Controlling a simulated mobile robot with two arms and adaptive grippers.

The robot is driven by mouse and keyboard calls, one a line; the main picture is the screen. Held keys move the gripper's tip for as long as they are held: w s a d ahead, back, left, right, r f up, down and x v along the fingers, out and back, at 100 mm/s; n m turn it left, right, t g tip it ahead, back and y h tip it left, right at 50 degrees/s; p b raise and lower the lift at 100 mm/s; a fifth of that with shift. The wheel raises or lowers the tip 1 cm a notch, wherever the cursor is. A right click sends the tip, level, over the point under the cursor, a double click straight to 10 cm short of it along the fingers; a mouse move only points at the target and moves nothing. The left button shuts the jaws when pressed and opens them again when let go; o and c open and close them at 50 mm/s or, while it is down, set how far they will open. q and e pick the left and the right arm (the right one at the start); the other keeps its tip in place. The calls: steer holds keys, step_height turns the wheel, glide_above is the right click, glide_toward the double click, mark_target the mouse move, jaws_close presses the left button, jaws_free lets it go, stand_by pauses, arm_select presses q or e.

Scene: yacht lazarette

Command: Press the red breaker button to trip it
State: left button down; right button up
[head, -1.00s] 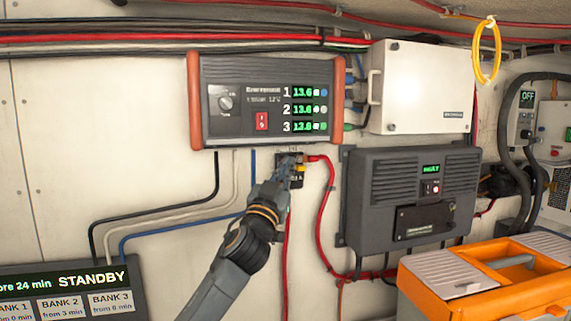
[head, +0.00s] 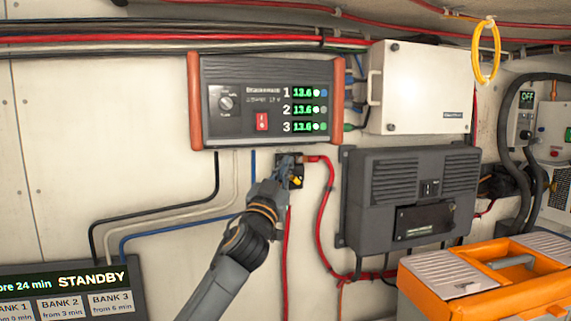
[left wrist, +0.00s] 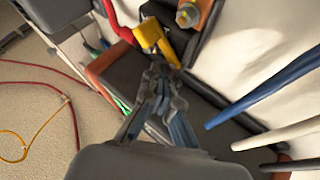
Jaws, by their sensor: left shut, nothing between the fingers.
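The breaker (head: 281,158) is a small black block on the wall below the charger, with a yellow lever (head: 297,182) hanging down and outward. In the left wrist view the yellow lever (left wrist: 155,40) stands out from the dark breaker body, beside a metal stud. My left gripper (head: 290,168) is shut and empty, right at the breaker's front; its fingers (left wrist: 160,85) reach close to the lever. The red button cannot be made out; it seems hidden behind the fingers. I cannot tell whether the fingertips touch the breaker. My right gripper is not in view.
A charger (head: 268,75) with green readouts hangs just above. A red cable (head: 322,220) loops from the breaker. To the right is a grey inverter box (head: 375,205) with no lit display. An orange toolbox (head: 420,285) stands at lower right.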

arm_select(q)
steer(key=shift+s, duration=0.1)
steer(key=shift+s+d, duration=0.25)
steer(key=shift+s, duration=0.4)
steer(key=s, duration=0.1)
steer(key=s+d, duration=0.1)
steer(key=s, duration=0.1)
steer(key=s+p, duration=0.1)
steer(key=shift+s+d+f, duration=0.1)
steer(key=shift+s+d, duration=0.2)
steer(key=shift+s, duration=0.05)
stand_by(0.7)
